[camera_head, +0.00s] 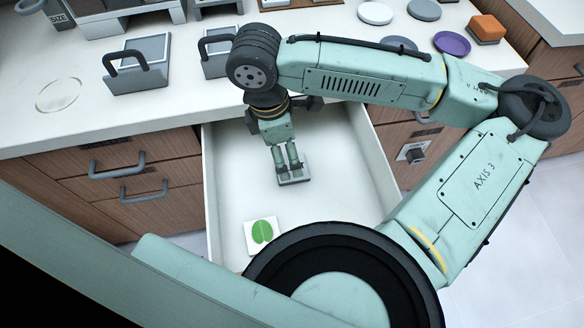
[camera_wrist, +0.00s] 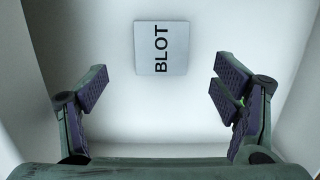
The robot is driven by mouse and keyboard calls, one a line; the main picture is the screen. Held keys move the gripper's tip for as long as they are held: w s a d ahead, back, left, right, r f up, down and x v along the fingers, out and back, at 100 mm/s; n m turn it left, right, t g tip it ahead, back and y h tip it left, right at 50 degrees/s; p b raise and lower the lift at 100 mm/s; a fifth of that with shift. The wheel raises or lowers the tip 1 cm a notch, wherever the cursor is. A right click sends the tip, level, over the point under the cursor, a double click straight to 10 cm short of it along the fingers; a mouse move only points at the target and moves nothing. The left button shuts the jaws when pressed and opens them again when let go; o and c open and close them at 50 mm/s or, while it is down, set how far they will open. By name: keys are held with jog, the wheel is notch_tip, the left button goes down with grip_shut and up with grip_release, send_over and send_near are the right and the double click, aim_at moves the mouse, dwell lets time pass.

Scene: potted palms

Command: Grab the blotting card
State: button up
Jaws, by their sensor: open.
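The blotting card (camera_wrist: 174,61) is a pale grey square marked "BLOT". It lies flat on the floor of the open drawer, ahead of my fingertips in the wrist view. My gripper (camera_wrist: 164,93) is open and empty, its two dark-padded fingers spread on either side with the card beyond and between them. In the head view my gripper (camera_head: 289,162) reaches down into the drawer. A grey flat piece (camera_head: 295,181) shows at its fingertips there, partly covered by the fingers; it appears to be the same card.
The open drawer (camera_head: 211,190) has pale walls around my gripper. A white card with a green leaf (camera_head: 262,233) lies nearer its front. The counter (camera_head: 60,125) above holds grey handled blocks (camera_head: 139,67), round discs (camera_head: 452,43) and an orange block (camera_head: 487,28).

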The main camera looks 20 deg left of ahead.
aim_at(306, 178)
jog(key=shift+w+d+f, duration=0.1)
jog(key=shift+d+f, duration=0.05)
jog(key=shift+f, duration=0.85)
jog(key=shift+w+d+f, duration=0.1)
jog(key=shift+d+f, duration=0.05)
jog(key=shift+f, duration=0.9)
jog(key=shift+d+f, duration=0.15)
jog(key=shift+f, duration=0.85)
jog(key=shift+c, duration=0.4)
jog(key=c, duration=0.9)
